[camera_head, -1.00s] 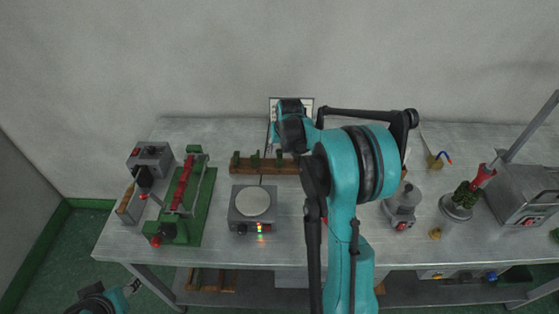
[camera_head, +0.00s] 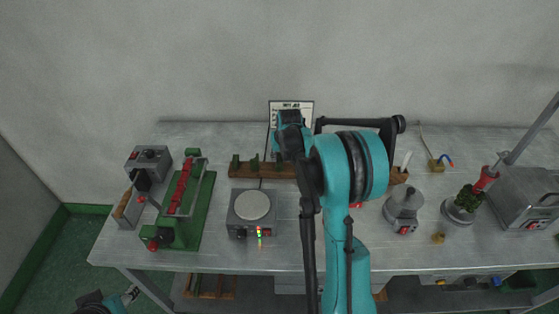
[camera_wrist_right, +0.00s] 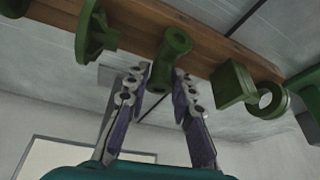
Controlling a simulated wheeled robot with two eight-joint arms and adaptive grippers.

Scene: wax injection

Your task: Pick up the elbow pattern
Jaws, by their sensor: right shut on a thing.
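The green elbow pattern (camera_wrist_right: 168,60), a short curved pipe with rounded ends, is at the wooden rack in the right wrist view. My right gripper (camera_wrist_right: 165,90) has its two fingers on either side of it and is shut on it. The pattern still overlaps the rack in this view, and I cannot tell whether it is lifted clear. In the head view my right arm hides the gripper's fingertips and the pattern. My left gripper (camera_head: 131,293) is low at the lower left, off the table, too small to read its jaws.
The wooden rack (camera_head: 276,171) holds other green patterns, including a flanged one (camera_wrist_right: 95,32) and a square-flanged one (camera_wrist_right: 232,84) close beside my fingers. A hot plate (camera_head: 252,207), a green-and-red press (camera_head: 184,205) and a grey pot (camera_head: 403,208) stand on the table (camera_head: 300,245).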

